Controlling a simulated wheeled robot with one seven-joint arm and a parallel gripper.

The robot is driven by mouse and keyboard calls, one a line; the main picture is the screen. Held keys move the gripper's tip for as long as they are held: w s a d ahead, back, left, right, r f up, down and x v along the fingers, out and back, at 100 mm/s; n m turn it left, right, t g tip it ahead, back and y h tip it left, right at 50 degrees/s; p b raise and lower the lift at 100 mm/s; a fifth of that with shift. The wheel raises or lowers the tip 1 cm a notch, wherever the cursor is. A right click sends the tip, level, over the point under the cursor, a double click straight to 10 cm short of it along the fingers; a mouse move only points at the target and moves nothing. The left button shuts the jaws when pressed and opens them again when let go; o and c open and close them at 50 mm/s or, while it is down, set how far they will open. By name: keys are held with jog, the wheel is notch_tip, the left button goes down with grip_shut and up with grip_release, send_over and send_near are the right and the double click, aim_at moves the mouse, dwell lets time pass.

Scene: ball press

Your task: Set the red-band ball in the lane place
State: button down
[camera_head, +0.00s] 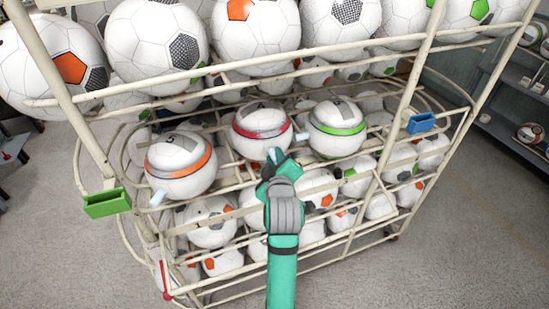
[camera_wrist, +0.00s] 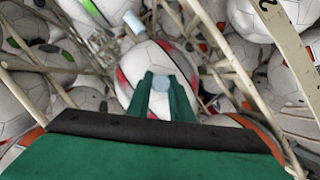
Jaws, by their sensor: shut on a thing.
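The red-band ball (camera_head: 258,120) is white with a red band and a grey patch on top. It is at the middle of the rack's upper rails, between the orange-band ball (camera_head: 180,160) and the green-band ball (camera_head: 336,125). My gripper (camera_head: 276,158) is at its near side, shut on its pale blue knob. In the wrist view the red-band ball (camera_wrist: 140,64) is straight ahead, and the fingers (camera_wrist: 160,84) close around the knob. The ball's underside is partly hidden, so I cannot tell whether it rests on the rails. I cannot make out a marked lane place.
The cream wire rack (camera_head: 415,60) holds several large balls above and many balls below. A green clip (camera_head: 107,203) is at its left post and a blue clip (camera_head: 421,123) at its right. Thin rails and posts surround my gripper. Open floor (camera_head: 480,230) lies right.

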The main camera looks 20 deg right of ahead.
jog(key=shift+f, duration=0.4)
jog(key=c, duration=1.6)
grip_release()
